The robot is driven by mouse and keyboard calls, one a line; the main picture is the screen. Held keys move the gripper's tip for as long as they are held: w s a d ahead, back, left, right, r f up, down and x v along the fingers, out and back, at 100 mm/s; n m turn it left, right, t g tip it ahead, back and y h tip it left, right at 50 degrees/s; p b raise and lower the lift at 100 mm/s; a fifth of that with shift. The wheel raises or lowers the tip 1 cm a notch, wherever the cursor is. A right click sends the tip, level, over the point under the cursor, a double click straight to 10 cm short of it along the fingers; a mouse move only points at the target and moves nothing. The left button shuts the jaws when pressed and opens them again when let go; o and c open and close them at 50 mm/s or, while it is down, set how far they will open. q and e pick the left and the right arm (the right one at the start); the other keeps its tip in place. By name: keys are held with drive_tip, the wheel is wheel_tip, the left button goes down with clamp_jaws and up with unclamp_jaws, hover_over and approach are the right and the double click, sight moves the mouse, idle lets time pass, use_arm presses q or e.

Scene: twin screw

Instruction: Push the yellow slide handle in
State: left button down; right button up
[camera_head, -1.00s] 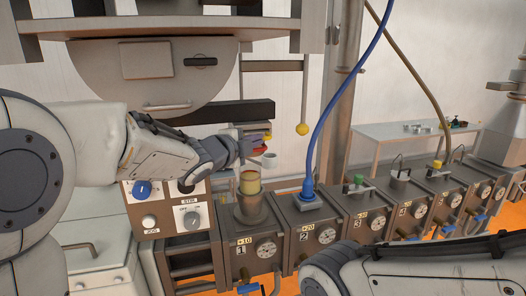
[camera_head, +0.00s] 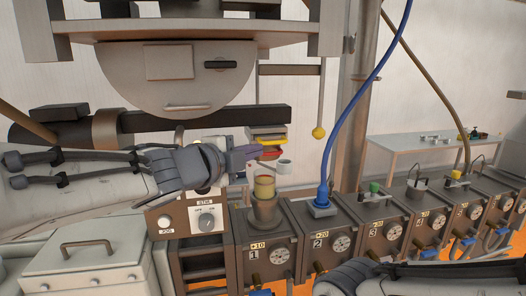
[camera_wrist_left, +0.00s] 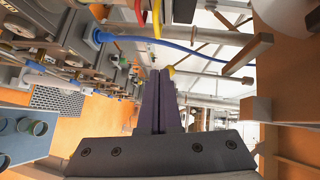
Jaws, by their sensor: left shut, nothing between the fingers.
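A yellow slide handle (camera_head: 270,142) shows as a short yellow bar above a red piece, below and right of the round grey housing. My left gripper (camera_head: 258,150) is shut and empty. Its dark fingertips point right, close beside the yellow and red pieces; I cannot tell whether they touch. In the left wrist view the closed fingers (camera_wrist_left: 160,74) point away from the camera, and a yellow bar (camera_wrist_left: 140,38) lies beyond them. My right gripper is out of view; only my right arm shows at the bottom right.
A yellow ball (camera_head: 318,132) hangs on a rod right of the handle. A row of numbered boxes with gauges (camera_head: 340,243) runs right, with a blue hose (camera_head: 345,115) rising from box 2.

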use_arm(q)
drive_tip(key=s+d+f+n+g+y+b, duration=0.1)
drive_tip(key=s+f+n+g+y+b, duration=0.3)
drive_tip(key=f, duration=0.8)
drive_tip(key=s+f+n+g+y+b, duration=0.15)
drive_tip(key=s+f+n, duration=0.35)
drive_tip(key=f, duration=0.7)
drive_tip(key=s+f+n+g+b, duration=0.2)
drive_tip(key=s+f+g, duration=0.2)
drive_tip(key=s, duration=0.5)
drive_tip(key=s+f+n+g+b, duration=0.2)
drive_tip(key=s+f+g, duration=0.3)
drive_tip(key=s+f, duration=0.3)
drive_tip(key=shift+s+d+f+n+y, duration=0.4)
drive_tip(key=shift+s+n, duration=0.3)
drive_tip(key=shift+s, duration=0.35)
drive_tip(key=shift+r, duration=0.1)
